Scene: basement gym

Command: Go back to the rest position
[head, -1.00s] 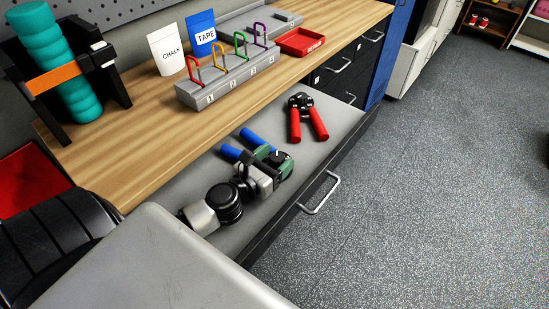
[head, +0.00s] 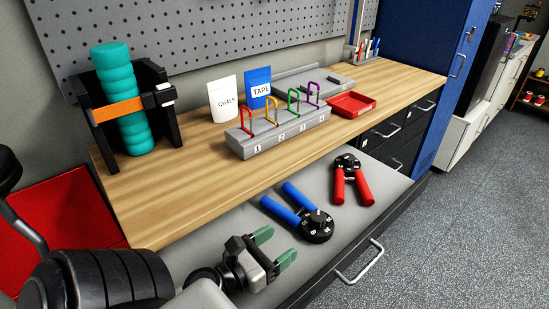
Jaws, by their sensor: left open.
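My left gripper (head: 276,250) has green fingertips and comes in from the lower left. Its fingers are apart with nothing between them, over the grey open drawer (head: 205,244). A tool with blue handles and a black round head (head: 316,226) lies in the drawer just right of the fingertips, apart from them in the picture. A similar tool with red handles (head: 348,163) lies further right in the drawer. My right gripper is not in view.
The wooden bench (head: 190,192) holds a grey block with coloured hoops (head: 262,142), CHALK (head: 222,103) and TAPE (head: 257,88) pouches, a red tray (head: 351,104) and a black rack of teal rolls (head: 133,131). The drawer handle (head: 361,266) juts out. Floor at right is clear.

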